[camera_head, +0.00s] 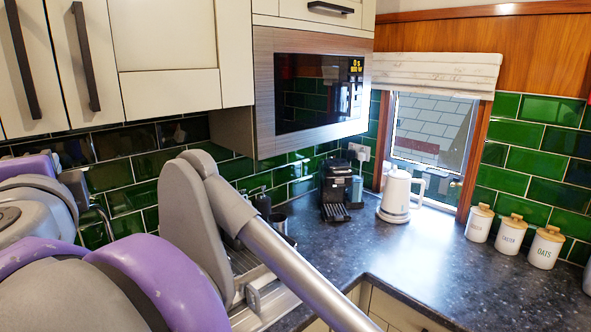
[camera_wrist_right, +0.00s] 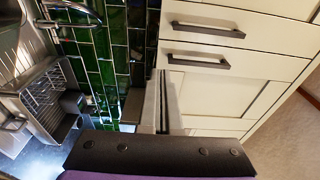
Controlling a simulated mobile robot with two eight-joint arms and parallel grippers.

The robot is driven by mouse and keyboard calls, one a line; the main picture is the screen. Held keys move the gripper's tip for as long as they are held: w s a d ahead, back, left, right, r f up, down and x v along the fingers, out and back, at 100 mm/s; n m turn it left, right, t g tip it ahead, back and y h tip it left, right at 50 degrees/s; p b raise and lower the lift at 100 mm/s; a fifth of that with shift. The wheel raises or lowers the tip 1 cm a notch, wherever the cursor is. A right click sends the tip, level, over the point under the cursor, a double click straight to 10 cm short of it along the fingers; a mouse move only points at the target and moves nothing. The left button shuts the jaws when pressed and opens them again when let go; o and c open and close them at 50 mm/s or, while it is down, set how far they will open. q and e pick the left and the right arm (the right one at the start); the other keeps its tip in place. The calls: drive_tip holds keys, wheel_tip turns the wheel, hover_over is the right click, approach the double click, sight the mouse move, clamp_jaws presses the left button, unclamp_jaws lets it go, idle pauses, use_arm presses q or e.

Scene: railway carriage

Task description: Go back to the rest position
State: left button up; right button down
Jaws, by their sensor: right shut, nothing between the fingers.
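My right gripper (camera_wrist_right: 162,103) shows in the right wrist view, its narrow fingers shut together with nothing between them. They point up the picture from a dark mounting plate, in front of cream cabinet fronts (camera_wrist_right: 235,92) and green tiles. In the head view, purple and grey arm parts of mine fill the lower left, and a grey link with a silver tube crosses the lower middle. No gripper fingers show in the head view. My left gripper is not in view.
The dark worktop (camera_head: 440,258) holds a black coffee machine (camera_head: 334,190), a white kettle (camera_head: 396,197) and three white canisters (camera_head: 508,235). A microwave (camera_head: 315,92) hangs above. A dish rack (camera_wrist_right: 49,92) shows in the wrist view. Worktop space right of the kettle is free.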

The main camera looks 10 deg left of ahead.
drive_tip(key=w+d+f+n+g, duration=0.1)
drive_tip(key=w+d+f+n, duration=0.5)
drive_tip(key=w+d+f, duration=0.45)
drive_tip(key=s+d+f+n+g+h, duration=0.1)
drive_tip(key=d+f+n+g+h, duration=0.15)
drive_tip(key=d+f, duration=1.25)
drive_tip(key=s+d+f+g+h, duration=0.1)
drive_tip(key=s+d+f+h, duration=0.2)
drive_tip(key=d+f, duration=0.6)
drive_tip(key=s+d+f+g+h, duration=0.1)
drive_tip(key=s+d+f+h, duration=0.2)
drive_tip(key=s+d+f, duration=0.3)
drive_tip(key=s+d+f+g+h, duration=0.2)
drive_tip(key=s+d+f+h, duration=0.2)
drive_tip(key=d+f, duration=0.8)
wheel_tip(320, 180, down, 2)
drive_tip(key=shift+s+d+f, duration=0.1)
drive_tip(key=shift+s+d, duration=0.15)
drive_tip(key=shift+s, duration=0.3)
drive_tip(key=shift+n, duration=0.25)
